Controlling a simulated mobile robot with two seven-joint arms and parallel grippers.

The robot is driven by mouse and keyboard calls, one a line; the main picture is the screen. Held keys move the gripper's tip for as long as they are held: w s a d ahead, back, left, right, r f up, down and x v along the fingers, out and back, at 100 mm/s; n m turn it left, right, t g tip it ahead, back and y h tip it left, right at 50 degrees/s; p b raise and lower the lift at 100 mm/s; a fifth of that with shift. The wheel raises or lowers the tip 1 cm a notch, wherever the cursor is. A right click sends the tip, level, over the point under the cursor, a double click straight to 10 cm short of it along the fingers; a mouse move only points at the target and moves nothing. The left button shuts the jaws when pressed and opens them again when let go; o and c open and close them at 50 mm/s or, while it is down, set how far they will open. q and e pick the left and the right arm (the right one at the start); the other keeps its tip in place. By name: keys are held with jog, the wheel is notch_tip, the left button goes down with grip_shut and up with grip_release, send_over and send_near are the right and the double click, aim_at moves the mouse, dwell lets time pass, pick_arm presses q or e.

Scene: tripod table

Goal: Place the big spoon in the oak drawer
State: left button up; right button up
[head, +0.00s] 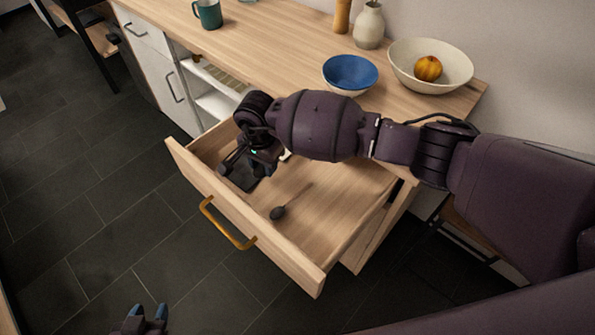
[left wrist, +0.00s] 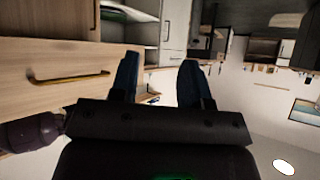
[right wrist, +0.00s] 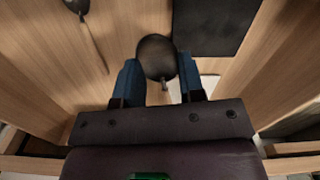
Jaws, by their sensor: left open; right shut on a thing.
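The oak drawer (head: 222,206) is pulled open, with a brass handle on its front; its front also shows in the left wrist view (left wrist: 35,55). My right gripper (head: 243,165) is inside the drawer, over its far left part. In the right wrist view it is shut on a dark spoon, apparently the big spoon (right wrist: 157,55), whose round bowl sticks out past the fingertips. I cannot tell whether it touches the drawer floor. A second dark spoon (head: 278,212) lies in the drawer. My left gripper (head: 146,316) is open and empty, low in front of the drawer.
A flat dark square (right wrist: 215,22) lies on the drawer floor near the held spoon. The counter (head: 270,45) above holds a blue bowl (head: 350,72), a cream bowl (head: 402,78) with an orange fruit, a vase (head: 369,25) and a green mug (head: 207,14).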

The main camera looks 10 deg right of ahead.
jog(key=shift+w+d+f+m, duration=0.3)
jog(key=shift+w+f+m, duration=0.3)
jog(key=shift+f+m, duration=0.35)
jog(key=shift+d+m, duration=0.2)
jog(key=shift+m, duration=0.05)
jog(key=s+d, duration=0.1)
jog(key=s+d+p, duration=0.1)
jog(key=s, duration=0.1)
jog(key=shift+s+d+r, duration=0.15)
jog(key=shift+d+r, duration=0.05)
jog(key=shift+d, duration=0.1)
jog(key=p, duration=0.3)
send_over(321, 219)
jog(key=shift+f, duration=0.15)
notch_tip(321, 219, down, 3)
jog(key=shift+r, duration=0.1)
jog(key=shift+f+b, duration=0.3)
jog(key=shift+f, duration=0.1)
